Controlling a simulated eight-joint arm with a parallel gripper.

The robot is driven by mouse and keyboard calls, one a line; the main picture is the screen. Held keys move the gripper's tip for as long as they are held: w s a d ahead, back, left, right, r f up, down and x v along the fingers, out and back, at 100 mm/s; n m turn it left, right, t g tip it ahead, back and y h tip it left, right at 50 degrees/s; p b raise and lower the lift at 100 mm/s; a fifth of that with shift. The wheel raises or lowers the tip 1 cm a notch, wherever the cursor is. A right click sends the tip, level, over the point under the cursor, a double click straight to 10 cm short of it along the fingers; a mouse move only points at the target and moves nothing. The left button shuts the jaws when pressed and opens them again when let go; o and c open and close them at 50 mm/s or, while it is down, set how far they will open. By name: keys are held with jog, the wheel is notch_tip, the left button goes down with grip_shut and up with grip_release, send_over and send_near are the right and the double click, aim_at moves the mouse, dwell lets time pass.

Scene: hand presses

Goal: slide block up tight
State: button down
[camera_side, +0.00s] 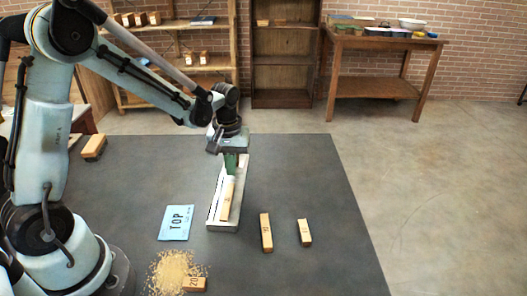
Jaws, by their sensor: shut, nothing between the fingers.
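A pale wooden block (227,200) with dark marks on its top lies lengthwise in a light grey channel (224,228) on the dark table. My gripper (231,172) is over the far part of the channel, pointing down, with its fingers shut and empty. The fingertips are close to the block's far end. I cannot tell whether they touch it. A green part shows at the fingers, and my wrist hides the channel's far end.
A blue card reading TOP (176,222) lies left of the channel. Two wooden blocks (266,232) (304,232) stand apart to the right. A block marked 20 (194,284) lies by a heap of sawdust-like grains (172,271) in front. Another block (94,147) is far left. The table's right side is clear.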

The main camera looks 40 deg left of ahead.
jog(key=shift+w+a, duration=1.75)
jog(key=shift+w, duration=0.25)
jog(key=shift+w+a, duration=0.5)
jog(key=shift+w, duration=0.1)
dwell(0.5)
jog(key=c, duration=1.8)
grip_release()
jog(key=o, duration=0.9)
jog(key=shift+r, duration=3.5)
jog(key=shift+s+d, duration=0.1)
